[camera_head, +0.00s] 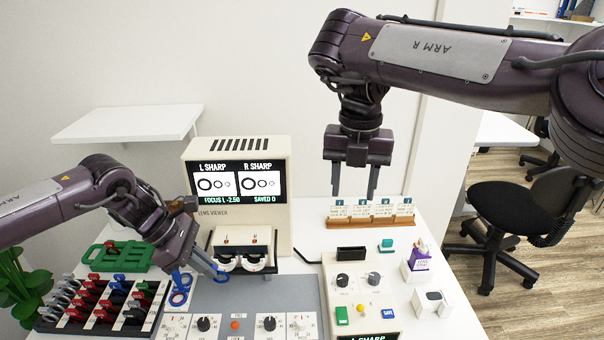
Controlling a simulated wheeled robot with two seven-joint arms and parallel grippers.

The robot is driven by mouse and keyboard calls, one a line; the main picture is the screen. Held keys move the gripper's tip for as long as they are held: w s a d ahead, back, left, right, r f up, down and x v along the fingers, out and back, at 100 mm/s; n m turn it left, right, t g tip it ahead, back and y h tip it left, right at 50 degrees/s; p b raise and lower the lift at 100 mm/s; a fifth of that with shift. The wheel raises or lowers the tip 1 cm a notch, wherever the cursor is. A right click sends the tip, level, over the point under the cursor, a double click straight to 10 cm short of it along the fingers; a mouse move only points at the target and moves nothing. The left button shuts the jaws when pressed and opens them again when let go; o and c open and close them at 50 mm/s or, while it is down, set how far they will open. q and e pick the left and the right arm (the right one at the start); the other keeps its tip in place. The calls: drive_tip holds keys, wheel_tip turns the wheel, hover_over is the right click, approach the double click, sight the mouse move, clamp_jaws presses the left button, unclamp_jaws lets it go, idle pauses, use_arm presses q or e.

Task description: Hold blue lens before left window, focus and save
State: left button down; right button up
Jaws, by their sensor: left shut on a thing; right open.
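The lens viewer (285,228) stands at the back. Its screen (240,181) reads L SHARP, R SHARP, FOCUS L -2.50 and SAVED 0. Below it, a white front part carries the left window (227,263) and the right window (254,263). My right gripper (355,185) is open and empty, raised right of the viewer. A grey panel with knobs (204,323) and an orange button (235,324) lies in front.
A control box (360,300) with green and blue buttons is at the right. A card holder (370,221) stands behind it. A black chair (505,208) is beyond the table.

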idle(0.9)
clamp_jaws()
idle(1.6)
